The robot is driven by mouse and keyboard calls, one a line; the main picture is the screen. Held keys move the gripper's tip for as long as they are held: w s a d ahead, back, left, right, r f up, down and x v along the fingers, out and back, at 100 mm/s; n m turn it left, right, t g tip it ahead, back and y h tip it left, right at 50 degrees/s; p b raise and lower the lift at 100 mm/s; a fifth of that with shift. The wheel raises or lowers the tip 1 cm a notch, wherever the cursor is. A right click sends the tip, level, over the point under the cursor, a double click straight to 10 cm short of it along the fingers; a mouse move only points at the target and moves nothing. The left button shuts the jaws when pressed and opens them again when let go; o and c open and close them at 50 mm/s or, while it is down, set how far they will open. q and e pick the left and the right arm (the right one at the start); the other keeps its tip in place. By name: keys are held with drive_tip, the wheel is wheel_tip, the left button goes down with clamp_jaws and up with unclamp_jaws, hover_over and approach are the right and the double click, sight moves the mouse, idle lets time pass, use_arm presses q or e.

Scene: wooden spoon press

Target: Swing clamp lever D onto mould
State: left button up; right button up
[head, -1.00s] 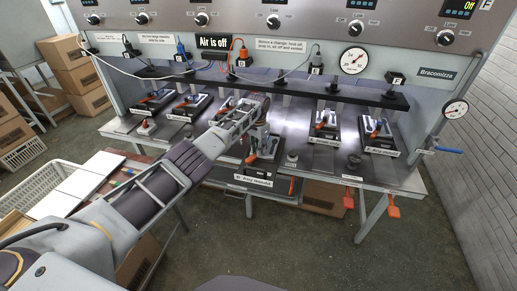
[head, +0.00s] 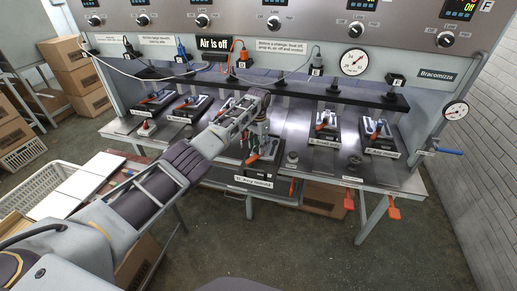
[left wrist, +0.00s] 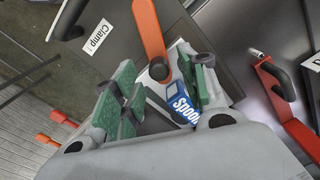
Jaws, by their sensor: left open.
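My left gripper (head: 257,138) reaches over the station at the middle front of the bench in the head view. In the left wrist view the left gripper (left wrist: 163,82) is open, its green-padded fingers apart. An orange lever (left wrist: 148,28) with a dark round end reaches down to the gap between the fingertips. A blue label reading "Spoon" (left wrist: 182,105) lies on a pale block between the fingers. In the head view an orange lever (head: 252,159) shows low beside the gripper on the dark base. The arm partly hides this station. My right gripper is not in view.
Other stations with orange levers stand left (head: 188,105) and right (head: 381,132) on the bench. A dark rail (head: 340,94) runs behind them.

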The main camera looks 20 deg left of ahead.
use_arm(q)
wheel_tip(320, 180, up, 9)
drive_tip(key=shift+r, duration=0.2)
idle(0.3)
drive_tip(key=shift+s+f, duration=0.1)
idle(0.3)
